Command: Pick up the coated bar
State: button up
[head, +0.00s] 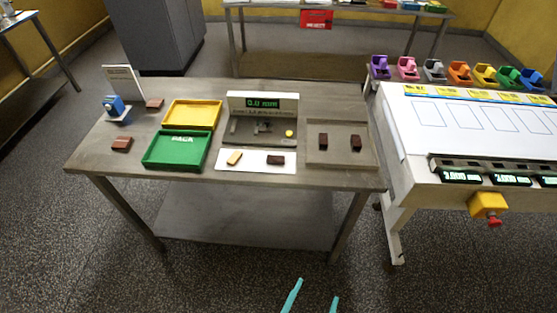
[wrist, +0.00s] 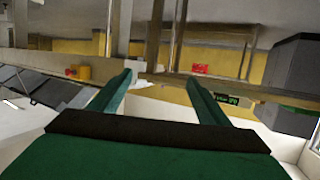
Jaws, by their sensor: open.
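Several brown bars lie on the steel table (head: 250,92) in the head view. A dark coated bar (head: 275,160) lies on a white mat (head: 256,168) beside a tan bar (head: 234,157). Two more dark bars, a left one (head: 323,141) and a right one (head: 356,142), lie in a grey-brown tray (head: 340,163). Two redder brown bars, a front one (head: 122,144) and a back one (head: 155,103), lie at the table's left. My gripper (head: 313,300) is open and empty, in front of the table and apart from every bar. Its teal fingers also show in the wrist view (wrist: 161,82).
A gauge reading 0.0 mm (head: 262,104) stands behind the mat. Green (head: 176,164) and yellow (head: 191,103) trays lie left of it. A blue device (head: 116,108) stands further left. A white machine (head: 470,120) with colored dispensers stands right. Open floor lies before the table.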

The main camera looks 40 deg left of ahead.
jog(key=w+a+n+y, duration=0.1)
jog(key=w+a+y, duration=0.1)
jog(key=w+a, duration=0.5)
jog(key=n+g+y, duration=0.3)
jog(key=n, duration=0.1)
send_near(275, 159)
jog(key=w, duration=0.2)
jog(key=w+a+f, duration=0.1)
jog(key=x, duration=0.4)
jog(key=shift+s+a, duration=0.2)
jog(key=shift+a, duration=0.1)
jog(key=shift+w+a+f, duration=0.25)
jog(key=shift+w+f, duration=0.05)
jog(key=shift+w, duration=0.15)
jog(key=shift+c, duration=0.6)
jog(key=c, duration=0.8)
